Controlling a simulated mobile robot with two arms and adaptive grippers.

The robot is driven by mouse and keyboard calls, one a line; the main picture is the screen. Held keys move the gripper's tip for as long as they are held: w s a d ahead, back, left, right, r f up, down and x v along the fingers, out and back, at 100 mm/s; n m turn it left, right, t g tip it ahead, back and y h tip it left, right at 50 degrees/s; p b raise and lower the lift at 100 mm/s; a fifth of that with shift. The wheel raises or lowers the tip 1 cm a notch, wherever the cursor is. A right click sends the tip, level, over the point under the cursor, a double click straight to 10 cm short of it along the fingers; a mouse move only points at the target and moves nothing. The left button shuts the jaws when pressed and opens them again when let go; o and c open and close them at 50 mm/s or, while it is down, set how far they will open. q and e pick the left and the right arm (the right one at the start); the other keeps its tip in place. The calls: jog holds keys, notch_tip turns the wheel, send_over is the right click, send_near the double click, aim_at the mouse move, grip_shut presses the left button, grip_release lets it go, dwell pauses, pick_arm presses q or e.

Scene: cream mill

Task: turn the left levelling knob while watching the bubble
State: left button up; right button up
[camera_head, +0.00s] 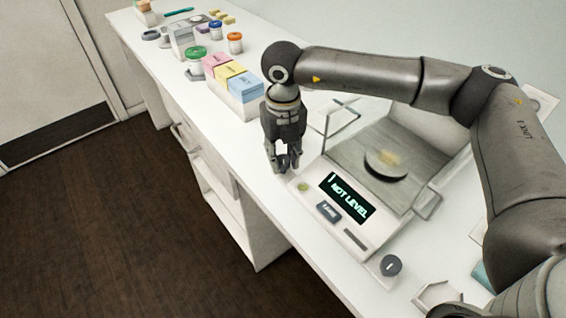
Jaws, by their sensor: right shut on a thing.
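The balance (352,228) stands on the white bench, its dark display (347,197) reading "NOT LEVEL". The small greenish bubble level (303,187) is on its front panel, too small to tell where the bubble sits. My right gripper (283,163) points down at the balance's left front corner, shut on the left levelling knob, which the fingers almost wholly hide. The other levelling knob (391,265), dark with a pale mark, shows at the right front corner. My left gripper is not in view.
A box of pink, yellow and blue packs (232,78) and several lidded jars stand farther back left. The bench's front edge runs close by my right gripper.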

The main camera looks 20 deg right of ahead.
aim_at(283, 159)
jog(key=shift+n+b, duration=0.6)
jog(key=shift+n, duration=0.4)
jog(key=o, duration=1)
notch_tip(283, 159, up, 12)
jog(key=shift+r, duration=0.1)
